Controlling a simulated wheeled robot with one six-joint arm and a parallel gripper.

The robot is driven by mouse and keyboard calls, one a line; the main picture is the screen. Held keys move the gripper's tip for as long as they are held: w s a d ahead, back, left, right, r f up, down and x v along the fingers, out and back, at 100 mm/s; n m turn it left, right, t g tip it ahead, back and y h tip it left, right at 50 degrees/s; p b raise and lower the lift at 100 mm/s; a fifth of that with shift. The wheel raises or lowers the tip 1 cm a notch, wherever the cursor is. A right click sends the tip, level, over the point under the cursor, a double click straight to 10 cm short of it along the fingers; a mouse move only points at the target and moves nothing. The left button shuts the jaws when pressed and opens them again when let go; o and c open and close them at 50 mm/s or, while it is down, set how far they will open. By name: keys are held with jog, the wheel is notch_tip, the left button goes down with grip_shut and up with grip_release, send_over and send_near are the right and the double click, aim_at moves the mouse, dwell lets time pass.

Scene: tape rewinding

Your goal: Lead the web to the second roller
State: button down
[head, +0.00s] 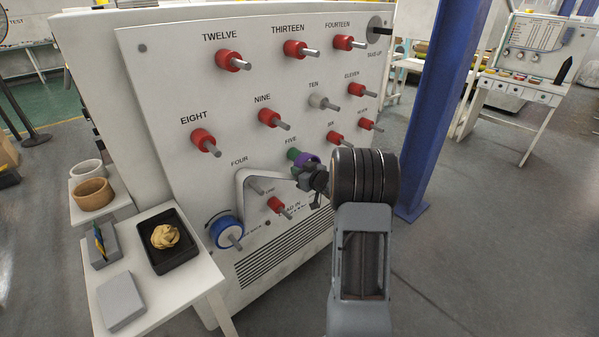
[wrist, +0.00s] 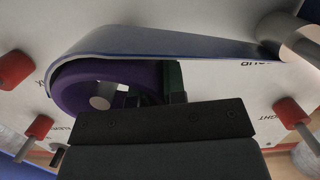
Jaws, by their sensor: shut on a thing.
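The pale web (head: 245,192) rises from the blue-edged supply roll (head: 227,233) and passes over the roller marked FOUR (head: 255,186). In the wrist view the web (wrist: 160,43) runs from a grey roller (wrist: 285,38) at the right to a curve over a purple round piece (wrist: 75,88). My gripper (head: 310,178) is beside the roller marked FIVE, with the purple piece (head: 308,159) in front of its green body (head: 293,154). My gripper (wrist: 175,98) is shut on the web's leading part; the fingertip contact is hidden.
Red rollers NINE (head: 270,117) and SIX (head: 336,138) and grey TEN (head: 318,101) stick out of the panel nearby. A side table (head: 190,292) with a black tray stands at the left. A blue post (head: 440,100) rises at the right.

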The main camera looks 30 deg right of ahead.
jog(key=f+v, duration=0.1)
jog(key=v, duration=0.7)
jog(key=shift+s+f+p, duration=0.15)
jog(key=shift+f+p, duration=0.05)
jog(key=shift+p, duration=0.25)
